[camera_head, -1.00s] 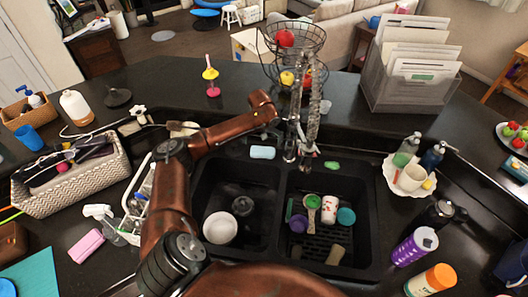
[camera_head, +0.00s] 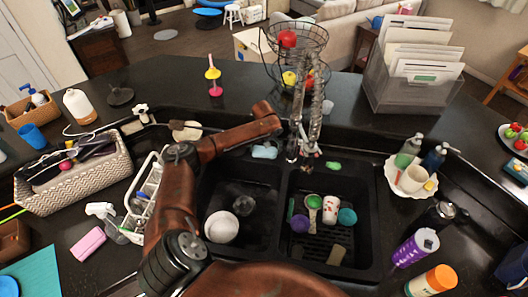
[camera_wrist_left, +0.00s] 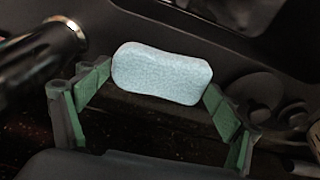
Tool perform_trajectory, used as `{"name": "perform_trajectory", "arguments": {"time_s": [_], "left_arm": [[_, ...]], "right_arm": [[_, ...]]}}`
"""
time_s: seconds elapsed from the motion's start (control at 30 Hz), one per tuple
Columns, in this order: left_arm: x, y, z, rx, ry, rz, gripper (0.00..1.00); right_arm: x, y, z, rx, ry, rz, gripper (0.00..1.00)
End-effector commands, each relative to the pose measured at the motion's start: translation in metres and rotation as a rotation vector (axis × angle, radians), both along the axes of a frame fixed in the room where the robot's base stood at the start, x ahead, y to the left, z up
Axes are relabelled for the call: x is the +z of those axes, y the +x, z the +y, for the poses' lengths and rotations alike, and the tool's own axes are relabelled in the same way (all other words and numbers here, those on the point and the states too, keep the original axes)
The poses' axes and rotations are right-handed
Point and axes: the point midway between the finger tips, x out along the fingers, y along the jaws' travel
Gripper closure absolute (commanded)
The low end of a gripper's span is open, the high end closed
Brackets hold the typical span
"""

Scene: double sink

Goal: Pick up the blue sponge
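The light blue sponge (camera_head: 264,153) lies on the black counter strip behind the sink. It also shows in the left wrist view (camera_wrist_left: 162,74), lengthwise between two green-padded fingers. My left gripper (camera_wrist_left: 162,85) is open around it, one finger near each end; I cannot tell whether the pads touch it. In the head view the left arm reaches over the left basin, and the dark gripper hangs above the sponge, hard to make out against the dark counter. My right gripper is not in view.
The faucet (camera_head: 297,125) stands just right of the sponge. The double sink holds a white bowl (camera_head: 221,227) on the left and cups and brushes on the right. A white caddy (camera_head: 146,190) and a woven basket (camera_head: 77,180) stand left; a wire fruit stand (camera_head: 291,55) rises behind.

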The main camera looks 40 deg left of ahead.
Motion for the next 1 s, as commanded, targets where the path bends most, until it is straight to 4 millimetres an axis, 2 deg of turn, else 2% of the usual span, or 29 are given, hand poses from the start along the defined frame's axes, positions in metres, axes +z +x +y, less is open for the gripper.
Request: {"name": "perform_trajectory", "arguments": {"time_s": [0.13,0.4,0.57,0.73,1.0], "left_arm": [[0.000,0.000,0.000,0.000,0.000,0.000,0.28],[0.001,0.000,0.000,0.000,0.000,0.000,0.29],[0.010,0.000,0.000,0.001,0.000,-0.001,0.29],[0.033,0.001,0.000,0.001,-0.001,-0.003,0.29],[0.091,-0.030,-0.039,-0.004,0.000,-0.003,0.29]], "right_arm": [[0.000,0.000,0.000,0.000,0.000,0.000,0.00],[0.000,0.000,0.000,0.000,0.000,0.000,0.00],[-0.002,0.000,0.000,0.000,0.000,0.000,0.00],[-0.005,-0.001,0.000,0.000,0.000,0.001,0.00],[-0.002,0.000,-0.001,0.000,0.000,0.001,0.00]]}}
